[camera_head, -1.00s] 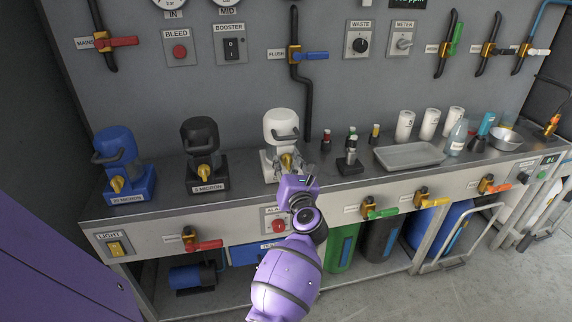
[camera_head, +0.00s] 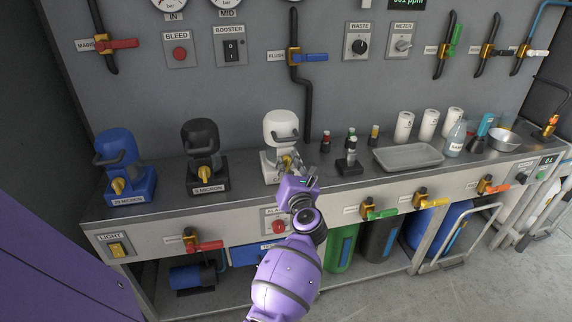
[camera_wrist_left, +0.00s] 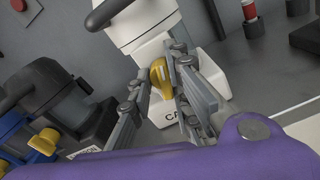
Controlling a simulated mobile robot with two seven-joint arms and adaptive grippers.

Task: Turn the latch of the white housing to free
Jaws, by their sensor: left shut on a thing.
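The white housing (camera_head: 281,126) stands third in a row on the bench, with a dark handle and a base labelled at the front. Its yellow latch (camera_wrist_left: 158,77) sits low on its front. My left gripper (camera_head: 288,163) reaches it from the front. In the left wrist view, the fingers (camera_wrist_left: 161,76) lie on either side of the latch, shut on it. The fingers partly cover the latch and the base label. My right gripper is not in view.
A black housing (camera_head: 200,137) and a blue housing (camera_head: 117,148) stand to the left. Small bottles (camera_head: 325,144), a grey tray (camera_head: 409,156) and white cylinders (camera_head: 403,127) are to the right. A pipe with a blue-handled valve (camera_head: 309,56) runs down the wall behind.

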